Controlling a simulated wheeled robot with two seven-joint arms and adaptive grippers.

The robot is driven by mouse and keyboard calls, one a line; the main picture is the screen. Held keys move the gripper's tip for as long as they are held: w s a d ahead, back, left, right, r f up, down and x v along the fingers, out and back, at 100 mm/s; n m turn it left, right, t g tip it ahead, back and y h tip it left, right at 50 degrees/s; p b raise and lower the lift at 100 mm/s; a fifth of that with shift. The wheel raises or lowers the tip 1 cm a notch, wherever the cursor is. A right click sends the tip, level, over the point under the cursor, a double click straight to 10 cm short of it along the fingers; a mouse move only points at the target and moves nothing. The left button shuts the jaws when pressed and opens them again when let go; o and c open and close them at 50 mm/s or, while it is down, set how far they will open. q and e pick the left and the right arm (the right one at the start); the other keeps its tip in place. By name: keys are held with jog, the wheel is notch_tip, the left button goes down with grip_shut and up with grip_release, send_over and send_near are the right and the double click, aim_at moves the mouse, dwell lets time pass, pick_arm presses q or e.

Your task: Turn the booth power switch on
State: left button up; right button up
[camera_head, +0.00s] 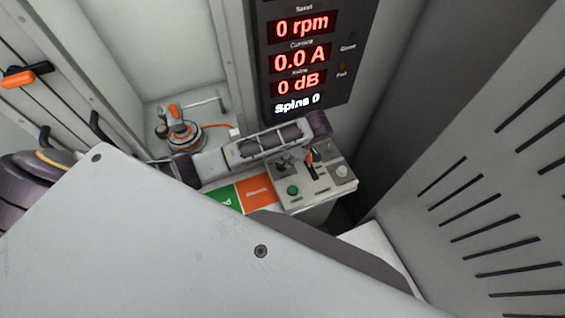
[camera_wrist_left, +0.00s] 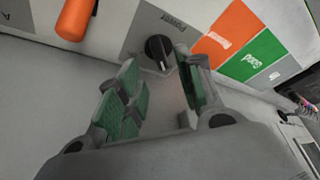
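The booth power switch is a round black knob (camera_wrist_left: 158,50) on a grey panel, marked "Power" in the left wrist view. My left gripper (camera_wrist_left: 157,78) is open, its green-padded fingers apart, with the knob showing between and just beyond the fingertips. I cannot tell whether a finger touches it. In the head view my left gripper (camera_head: 293,162) is over the control panel (camera_head: 318,188), beneath a wrist link, and the knob cannot be made out there. My right gripper is not in view.
An orange lever (camera_wrist_left: 75,18) stands beside the knob. The display (camera_head: 301,55) reads 0 rpm, 0.0 A, 0 dB. A motor fixture (camera_head: 180,132) stands behind left.

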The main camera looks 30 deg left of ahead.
pick_arm(q)
jog(key=shift+p+x, duration=0.35)
jog(key=shift+x, duration=2.8)
grip_shut()
